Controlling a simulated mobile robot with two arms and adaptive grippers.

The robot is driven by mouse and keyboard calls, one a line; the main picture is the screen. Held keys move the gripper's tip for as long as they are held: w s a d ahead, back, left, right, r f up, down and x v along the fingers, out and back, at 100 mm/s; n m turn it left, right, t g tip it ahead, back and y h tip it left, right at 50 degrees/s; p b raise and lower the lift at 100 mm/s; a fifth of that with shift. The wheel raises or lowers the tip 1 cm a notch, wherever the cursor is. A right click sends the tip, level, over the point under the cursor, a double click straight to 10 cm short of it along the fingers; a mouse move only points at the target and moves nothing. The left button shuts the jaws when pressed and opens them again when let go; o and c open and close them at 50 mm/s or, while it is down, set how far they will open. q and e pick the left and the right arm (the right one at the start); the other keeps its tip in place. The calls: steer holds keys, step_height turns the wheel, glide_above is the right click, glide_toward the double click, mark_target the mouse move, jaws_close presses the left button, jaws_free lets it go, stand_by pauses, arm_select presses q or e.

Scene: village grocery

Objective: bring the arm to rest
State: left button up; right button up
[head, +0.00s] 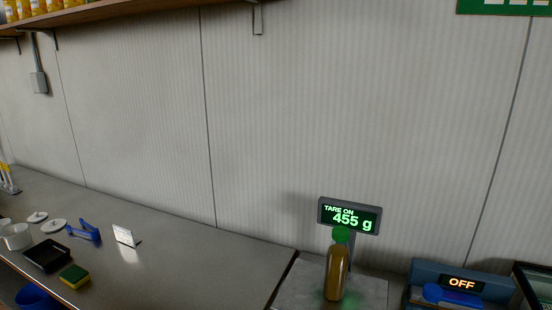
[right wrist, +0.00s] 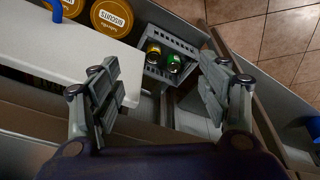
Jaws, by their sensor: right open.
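My right gripper (right wrist: 165,92) shows in the right wrist view with its two fingers spread wide apart and nothing between them. Below and beyond it are a white surface and a grey crate. Neither gripper shows in the head view, and my left gripper is out of sight. In the head view a brown bottle with a green cap (head: 337,268) stands upright on the scale (head: 375,289). The scale's display (head: 349,216) reads "TARE ON 455 g".
A blue device (head: 462,283) reading "OFF" stands right of the scale. The counter (head: 190,265) holds a sponge (head: 74,276), black tray (head: 47,255) and white card (head: 125,235) at left; its middle is clear. The grey crate (right wrist: 151,70) holds two cans. Biscuit tins (right wrist: 112,16) stand nearby.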

step_height(320, 180, down, 15)
steer(key=s+b, duration=0.2)
steer(key=s+d+f+g+b, duration=0.1)
steer(key=s+f+b, duration=0.1)
steer(key=s+f, duration=0.7)
steer(key=s+d+f+g+b, duration=0.1)
steer(key=s+d+f+b, duration=0.1)
steer(key=s+f, duration=0.7)
step_height(320, 180, down, 6)
steer(key=shift+s+d+f+b, duration=0.15)
steer(key=shift+f+b, duration=0.1)
steer(key=shift+b, duration=0.5)
